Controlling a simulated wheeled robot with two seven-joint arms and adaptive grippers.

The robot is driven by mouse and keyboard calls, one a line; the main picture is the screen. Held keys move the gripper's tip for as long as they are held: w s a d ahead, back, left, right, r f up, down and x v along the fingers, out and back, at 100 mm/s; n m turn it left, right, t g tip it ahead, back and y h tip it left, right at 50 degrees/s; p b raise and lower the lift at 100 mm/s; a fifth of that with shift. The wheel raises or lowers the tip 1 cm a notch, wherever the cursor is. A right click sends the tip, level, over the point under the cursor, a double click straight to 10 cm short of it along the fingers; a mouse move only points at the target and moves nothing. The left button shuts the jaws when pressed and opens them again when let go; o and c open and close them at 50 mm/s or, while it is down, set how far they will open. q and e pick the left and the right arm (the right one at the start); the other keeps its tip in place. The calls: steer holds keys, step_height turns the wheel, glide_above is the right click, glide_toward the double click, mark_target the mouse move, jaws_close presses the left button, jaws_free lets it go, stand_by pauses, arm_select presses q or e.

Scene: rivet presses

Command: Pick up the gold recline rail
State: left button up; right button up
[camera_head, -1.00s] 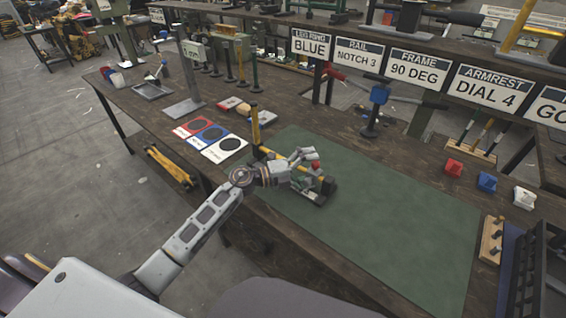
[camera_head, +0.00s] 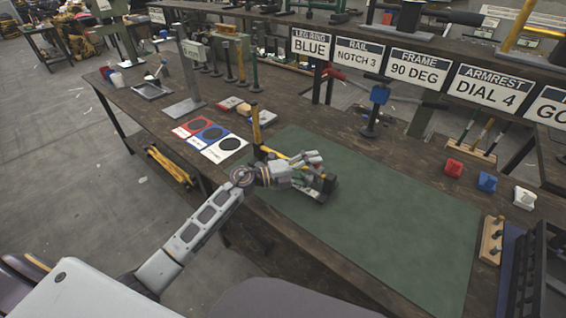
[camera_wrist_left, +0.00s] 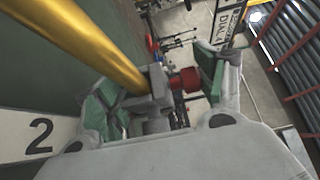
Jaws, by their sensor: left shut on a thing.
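The gripper hides part of the rail there. My right gripper is not in view.
An upright yellow post (camera_head: 256,125) stands close behind the gripper. Cards with dark circles (camera_head: 222,148) lie to its left. Red, blue and white blocks (camera_head: 487,183) stand at the right. The green mat (camera_head: 390,225) is clear to the right of the gripper.

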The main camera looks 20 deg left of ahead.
arm_select(q)
steer(key=shift+r, duration=0.2)
steer(key=shift+c, duration=0.9)
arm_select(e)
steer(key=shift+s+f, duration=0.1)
arm_select(q)
steer(key=shift+r, duration=0.5)
step_height(320, 180, up, 7)
steer(key=shift+r+p, duration=0.2)
steer(key=shift+p, duration=0.85)
steer(key=shift+r, duration=0.75)
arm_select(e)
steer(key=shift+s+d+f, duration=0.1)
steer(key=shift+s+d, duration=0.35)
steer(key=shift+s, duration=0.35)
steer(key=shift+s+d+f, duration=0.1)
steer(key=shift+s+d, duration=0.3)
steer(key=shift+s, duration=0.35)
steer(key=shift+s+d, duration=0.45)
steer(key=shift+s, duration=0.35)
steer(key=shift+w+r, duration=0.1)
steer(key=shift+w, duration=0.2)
